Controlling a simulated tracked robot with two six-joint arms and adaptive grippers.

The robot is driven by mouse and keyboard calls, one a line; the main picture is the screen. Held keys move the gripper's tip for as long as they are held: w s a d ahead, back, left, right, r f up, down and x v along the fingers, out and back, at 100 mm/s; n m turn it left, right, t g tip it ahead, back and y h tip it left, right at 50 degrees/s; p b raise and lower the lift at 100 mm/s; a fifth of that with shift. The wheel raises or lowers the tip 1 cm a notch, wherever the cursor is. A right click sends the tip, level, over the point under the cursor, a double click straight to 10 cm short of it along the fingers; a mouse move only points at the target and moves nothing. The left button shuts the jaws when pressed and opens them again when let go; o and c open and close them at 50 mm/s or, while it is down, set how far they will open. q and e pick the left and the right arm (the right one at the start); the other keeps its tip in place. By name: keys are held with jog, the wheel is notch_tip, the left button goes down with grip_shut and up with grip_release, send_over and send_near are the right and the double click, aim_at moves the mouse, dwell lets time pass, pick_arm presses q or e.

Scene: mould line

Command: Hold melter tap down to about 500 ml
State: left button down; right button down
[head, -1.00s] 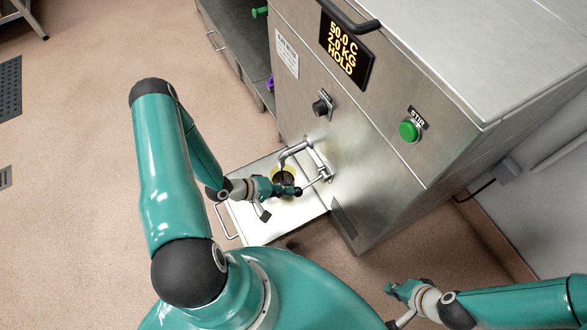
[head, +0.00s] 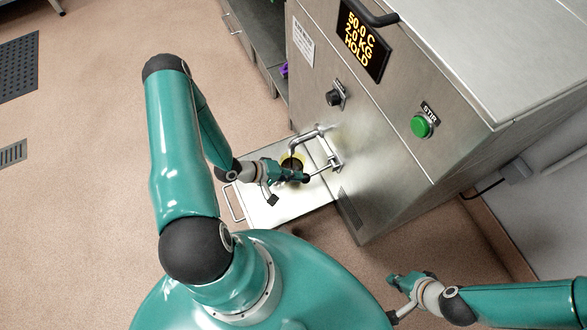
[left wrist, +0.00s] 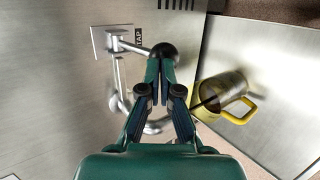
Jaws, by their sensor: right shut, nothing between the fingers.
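The melter (head: 400,150) is a steel cabinet whose display reads 50.0 C, 2.0 KG, HOLD. Its tap lever (left wrist: 133,47) ends in a black ball knob (left wrist: 163,51). The curved spout (head: 303,138) hangs over a clear jug with a yellow rim and handle (left wrist: 239,116). A thin dark stream seems to run from the spout into the jug, which holds something dark; I see no readable level. My left gripper (head: 303,177) is shut, its fingertips (left wrist: 160,62) against or just below the knob. My right gripper (head: 394,281) is shut and empty, away from the melter.
The jug stands on a pale metal shelf (head: 262,209) with a side handle. The melter's front also has a black knob (head: 333,98) and a green STIR button (head: 421,126). Open floor (head: 90,200) lies to the left.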

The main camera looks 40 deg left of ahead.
dwell(0.3)
pick_arm(q)
jog(key=v, duration=1.2)
jog(key=shift+f, duration=0.1)
